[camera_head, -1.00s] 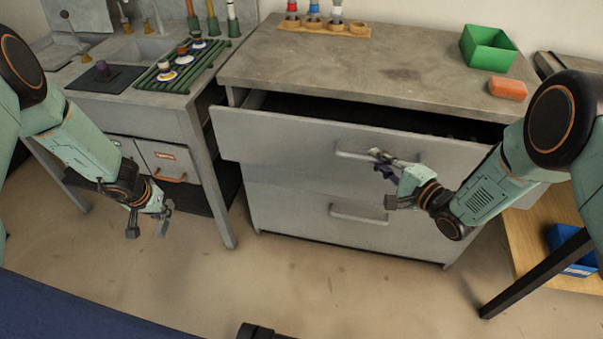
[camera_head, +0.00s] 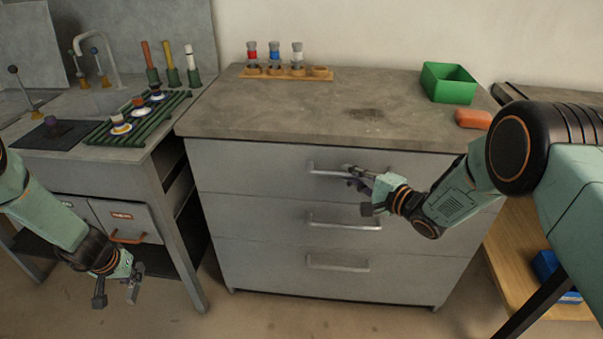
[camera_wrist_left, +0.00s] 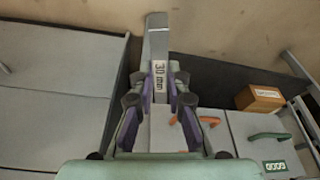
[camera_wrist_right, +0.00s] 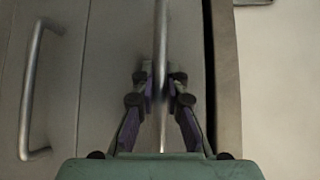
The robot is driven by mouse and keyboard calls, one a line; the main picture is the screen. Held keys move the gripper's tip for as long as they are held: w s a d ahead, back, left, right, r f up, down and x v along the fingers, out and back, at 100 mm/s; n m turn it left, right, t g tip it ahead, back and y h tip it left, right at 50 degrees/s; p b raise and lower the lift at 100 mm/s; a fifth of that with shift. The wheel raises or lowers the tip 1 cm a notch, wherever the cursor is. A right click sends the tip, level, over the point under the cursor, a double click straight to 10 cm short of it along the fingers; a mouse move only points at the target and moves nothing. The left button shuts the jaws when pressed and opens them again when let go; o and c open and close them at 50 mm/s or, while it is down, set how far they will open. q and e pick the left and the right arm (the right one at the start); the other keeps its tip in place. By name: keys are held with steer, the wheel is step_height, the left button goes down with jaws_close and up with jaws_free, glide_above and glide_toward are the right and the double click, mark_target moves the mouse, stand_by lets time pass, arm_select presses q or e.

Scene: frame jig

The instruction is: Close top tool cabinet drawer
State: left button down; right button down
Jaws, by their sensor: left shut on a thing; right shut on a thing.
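The grey tool cabinet (camera_head: 215,260) stands in the middle of the head view. Its top drawer (camera_head: 250,170) looks flush or nearly flush below the countertop; a narrow dark gap (camera_wrist_right: 208,80) shows along its edge in the right wrist view. My right gripper (camera_head: 358,179) is shut on the top drawer's bar handle (camera_head: 322,172), which runs between the fingers (camera_wrist_right: 160,80). My left gripper (camera_head: 117,290) is low at the left, away from the cabinet, shut on a grey bar labelled 30 mm (camera_wrist_left: 156,45).
A sink bench (camera_head: 165,165) stands left, with a narrow gap to the cabinet. A low wooden shelf (camera_head: 505,265) is at right.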

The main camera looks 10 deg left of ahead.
steer(key=shift+w+d+r, duration=0.15)
steer(key=shift+w+r, duration=0.1)
steer(key=shift+w, duration=0.05)
steer(key=c, duration=1.8)
jaws_free()
steer(key=o, duration=0.4)
steer(key=shift+w+f, duration=0.1)
steer(key=shift+f, duration=0.15)
steer(key=shift+o, duration=0.2)
steer(key=shift+r, duration=0.1)
steer(key=shift+s+d, duration=0.15)
steer(key=shift+s, duration=0.1)
steer(key=v, duration=1.1)
steer(key=shift+s, duration=0.2)
steer(key=shift+d+r, duration=0.1)
